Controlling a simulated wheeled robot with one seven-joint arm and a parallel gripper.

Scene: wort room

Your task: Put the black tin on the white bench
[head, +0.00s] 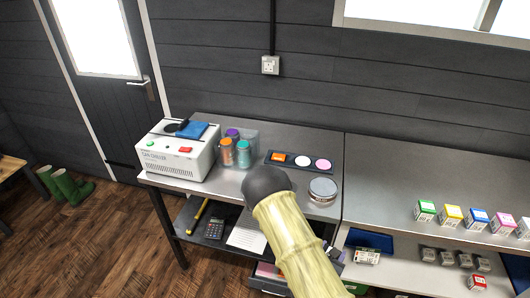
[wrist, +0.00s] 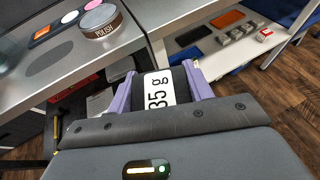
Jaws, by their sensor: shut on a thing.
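My gripper (wrist: 160,78) is shut on the black tin (wrist: 178,86), which has a white label reading "35 g". The purple fingers are on both sides of it. In the wrist view the tin is in front of the bench edges, apart from the tops. In the head view my forearm hides most of the gripper and the tin; a bit of purple finger (head: 336,254) shows beside it. Two adjoining benches show, a left top (head: 225,186) and a right top (head: 400,175). Both look grey, and I cannot tell which is the white bench.
The left top holds a can chiller (head: 178,150), several coloured jars (head: 227,152), a dark strip with coloured discs (head: 300,160) and a round silver tin (head: 322,189). Small coloured boxes (head: 452,215) stand toward the right top's front. Its back left is clear. Shelves below hold small things.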

